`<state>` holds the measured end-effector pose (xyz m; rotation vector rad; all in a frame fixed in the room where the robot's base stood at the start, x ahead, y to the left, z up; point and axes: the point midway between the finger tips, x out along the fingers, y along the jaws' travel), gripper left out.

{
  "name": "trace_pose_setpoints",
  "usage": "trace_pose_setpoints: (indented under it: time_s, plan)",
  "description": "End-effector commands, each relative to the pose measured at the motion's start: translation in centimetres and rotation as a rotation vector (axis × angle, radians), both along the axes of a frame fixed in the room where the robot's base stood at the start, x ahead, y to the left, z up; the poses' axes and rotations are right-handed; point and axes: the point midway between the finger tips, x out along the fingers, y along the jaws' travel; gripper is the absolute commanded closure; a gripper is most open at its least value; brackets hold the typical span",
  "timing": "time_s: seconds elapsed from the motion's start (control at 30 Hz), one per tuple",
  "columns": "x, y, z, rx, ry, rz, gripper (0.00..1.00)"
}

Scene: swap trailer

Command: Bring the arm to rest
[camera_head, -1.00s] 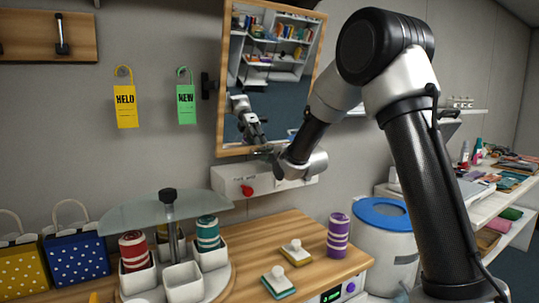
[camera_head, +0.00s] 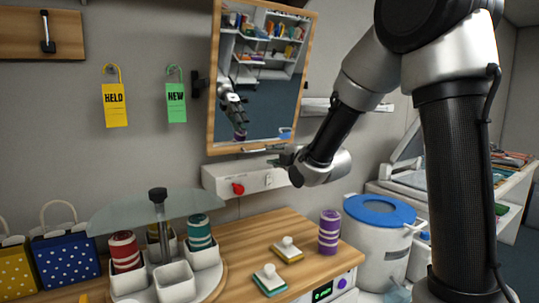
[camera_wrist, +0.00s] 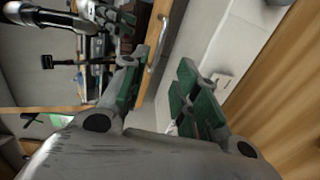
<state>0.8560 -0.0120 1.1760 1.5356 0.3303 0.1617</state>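My arm reaches in from the right in the head view. My gripper (camera_head: 284,160) is at its far end, small and partly hidden by the wrist, just below the mirror cabinet (camera_head: 211,110) and in front of the white wall box (camera_head: 214,182). In the wrist view my gripper (camera_wrist: 157,88) shows two grey fingers with green pads standing apart, with nothing held between them. The cabinet's bar handle (camera_wrist: 158,45) shows beyond the fingers. I cannot tell how far the fingertips are from it.
The wooden counter (camera_head: 245,235) holds a carousel (camera_head: 213,277) with cups and spools, a purple spool (camera_head: 329,232) and two knobbed blocks. A blue-lidded bin (camera_head: 380,212) stands at the right. Yellow (camera_head: 115,105) and green (camera_head: 176,103) tags hang on the wall.

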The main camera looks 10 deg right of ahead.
Motion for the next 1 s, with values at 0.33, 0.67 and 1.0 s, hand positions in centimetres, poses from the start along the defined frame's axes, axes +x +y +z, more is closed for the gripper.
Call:
trace_pose_setpoints:
  time_s: [0.33, 0.67, 1.0]
  plan:
    - [-0.6, -0.2, 0.1, 0.000, 0.000, 0.000, 0.69]
    - [-3.1, -2.3, -8.8, 0.289, 0.466, -0.183, 0.69]
    - [-25.4, -10.6, -12.5, 0.848, 1.156, -1.046, 0.69]
